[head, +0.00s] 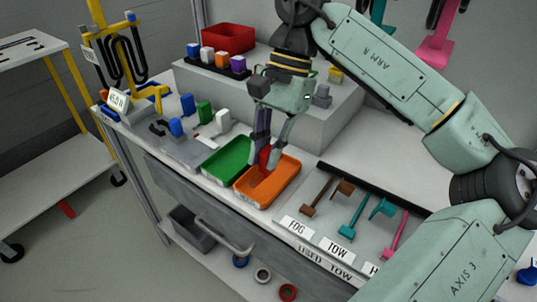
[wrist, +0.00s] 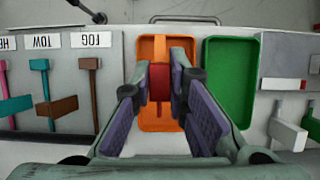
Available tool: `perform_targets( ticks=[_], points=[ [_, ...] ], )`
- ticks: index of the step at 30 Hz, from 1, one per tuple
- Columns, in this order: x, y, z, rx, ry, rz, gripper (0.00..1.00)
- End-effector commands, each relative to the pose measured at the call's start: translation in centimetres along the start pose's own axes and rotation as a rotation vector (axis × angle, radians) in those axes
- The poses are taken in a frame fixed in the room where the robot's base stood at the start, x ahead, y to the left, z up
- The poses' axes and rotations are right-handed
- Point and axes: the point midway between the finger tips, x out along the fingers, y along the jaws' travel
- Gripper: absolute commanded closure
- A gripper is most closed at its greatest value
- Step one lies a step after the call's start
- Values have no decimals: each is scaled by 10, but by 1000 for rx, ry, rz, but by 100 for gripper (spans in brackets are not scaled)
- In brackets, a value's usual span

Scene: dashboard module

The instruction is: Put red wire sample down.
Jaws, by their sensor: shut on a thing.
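The red wire sample (wrist: 160,82) is a small red block between the fingertips of my gripper (wrist: 161,78) in the wrist view. My gripper is shut on it and points down over the orange tray (head: 248,191). The red sample also shows at the fingertips in the head view (head: 264,157). The orange tray also shows behind the fingers in the wrist view (wrist: 152,48). A red strip runs from the block over the tray floor. I cannot tell whether the sample touches the tray floor.
A green tray (head: 227,160) lies just left of the orange tray. To the right is a panel with FOG (head: 298,226) and TOW labels and brown, teal and pink pieces. Blue, green and white connectors (head: 204,110) stand at left. A grey raised block with a red bin (head: 228,38) rises behind.

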Motion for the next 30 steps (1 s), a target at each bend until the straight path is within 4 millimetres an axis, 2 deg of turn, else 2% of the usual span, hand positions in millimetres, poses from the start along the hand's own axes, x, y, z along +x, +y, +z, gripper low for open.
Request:
perform_targets(
  ticks=[6, 13, 26, 27, 30],
  points=[
    [-2, -8, -16, 0, 1, 1, 100],
    [28, -8, -28, 3, 1, 0, 100],
    [33, -9, -30, 2, 0, -2, 100],
    [32, -9, -29, 2, 0, -1, 83],
    [32, -9, -29, 2, 0, -1, 76]
  ],
)
